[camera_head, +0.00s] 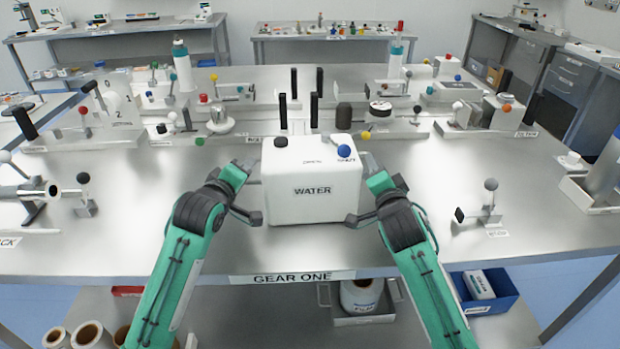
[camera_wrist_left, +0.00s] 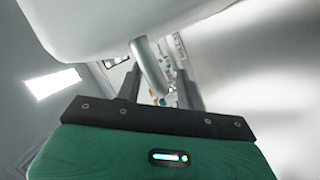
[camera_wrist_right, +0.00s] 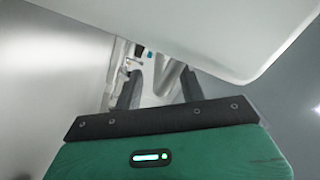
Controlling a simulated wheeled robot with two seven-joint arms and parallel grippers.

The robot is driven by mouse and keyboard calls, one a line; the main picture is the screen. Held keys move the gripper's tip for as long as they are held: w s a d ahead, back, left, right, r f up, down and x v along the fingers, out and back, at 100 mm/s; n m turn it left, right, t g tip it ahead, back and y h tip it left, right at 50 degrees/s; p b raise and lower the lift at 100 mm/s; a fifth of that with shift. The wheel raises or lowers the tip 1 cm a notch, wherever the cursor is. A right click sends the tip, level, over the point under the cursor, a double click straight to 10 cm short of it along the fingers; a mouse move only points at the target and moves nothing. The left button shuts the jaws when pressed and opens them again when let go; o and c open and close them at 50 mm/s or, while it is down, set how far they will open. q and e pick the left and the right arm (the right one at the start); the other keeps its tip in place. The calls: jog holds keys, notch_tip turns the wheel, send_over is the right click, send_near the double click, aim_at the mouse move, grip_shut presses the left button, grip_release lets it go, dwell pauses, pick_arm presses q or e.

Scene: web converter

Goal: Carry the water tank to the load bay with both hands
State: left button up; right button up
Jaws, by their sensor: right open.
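The white water tank (camera_head: 311,188), marked WATER, stands upright on the steel table in the head view, with a black knob and a blue knob on top. My left gripper (camera_head: 250,202) is at its left side and my right gripper (camera_head: 362,205) at its right side. In the left wrist view a grey tubular handle (camera_wrist_left: 150,66) under the tank reaches between the spread fingers. In the right wrist view a similar grey handle (camera_wrist_right: 170,76) lies between the open fingers. Neither gripper visibly clamps its handle. I cannot make out which place is the load bay.
Black upright posts (camera_head: 314,108) and a dark cylinder (camera_head: 343,116) stand just behind the tank. Small fixtures with coloured knobs fill both sides at the back. A small stand (camera_head: 487,205) is at right. A GEAR ONE label (camera_head: 292,278) marks the front edge.

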pick_arm(q)
jog(key=shift+w, duration=0.25)
pick_arm(e)
jog(key=shift+w, duration=0.25)
pick_arm(q)
jog(key=shift+c, duration=0.5)
pick_arm(e)
jog(key=shift+c, duration=0.4)
pick_arm(q)
jog(key=c, duration=0.7)
pick_arm(e)
jog(key=c, duration=0.8)
pick_arm(q)
grip_shut()
pick_arm(e)
grip_shut()
pick_arm(q)
jog(key=shift+f, duration=0.1)
pick_arm(e)
jog(key=shift+d+f, duration=0.1)
jog(key=shift+f, duration=0.25)
pick_arm(q)
jog(key=shift+r, duration=0.35)
pick_arm(e)
jog(key=shift+r, duration=0.3)
